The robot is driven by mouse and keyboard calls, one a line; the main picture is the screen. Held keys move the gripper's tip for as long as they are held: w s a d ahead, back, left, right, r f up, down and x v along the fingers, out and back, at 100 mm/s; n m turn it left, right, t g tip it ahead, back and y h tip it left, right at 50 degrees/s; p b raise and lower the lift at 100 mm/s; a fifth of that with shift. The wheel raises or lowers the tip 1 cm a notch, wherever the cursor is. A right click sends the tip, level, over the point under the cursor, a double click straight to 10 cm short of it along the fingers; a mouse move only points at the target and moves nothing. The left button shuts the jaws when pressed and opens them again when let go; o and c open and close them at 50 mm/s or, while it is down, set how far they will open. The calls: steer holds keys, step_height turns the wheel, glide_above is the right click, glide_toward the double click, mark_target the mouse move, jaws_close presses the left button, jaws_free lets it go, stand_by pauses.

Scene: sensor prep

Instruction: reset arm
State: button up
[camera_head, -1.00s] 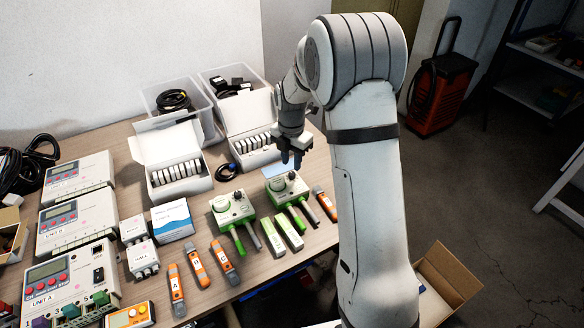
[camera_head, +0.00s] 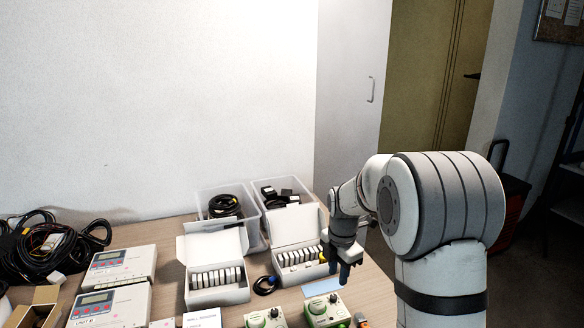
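My arm stands at the right of the head view, with its rounded white and grey joint high and its forearm reaching left. My gripper (camera_head: 343,276) points down at the end of it, above the right part of the table. It is just right of the open white box (camera_head: 298,265) and behind the green-and-grey unit (camera_head: 326,310). Nothing shows in its dark fingers, but they are small and seen at an angle, so I cannot tell the gap between them.
Black cables (camera_head: 45,245) lie at far left. The near table is cut off. A wall is behind.

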steer(key=s+r+m+t+p, duration=0.1)
steer(key=s+r+m, duration=0.4)
steer(key=s+m, duration=0.7)
steer(key=s+d+r+m+t+p, duration=0.1)
steer(key=s+r+m, duration=0.4)
steer(key=s+m, duration=0.6)
steer(key=s, duration=0.3)
steer(key=shift+s+d+m, duration=0.2)
steer(key=shift+s+m, duration=0.1)
steer(key=shift+m, duration=0.1)
steer(key=shift+r, duration=0.1)
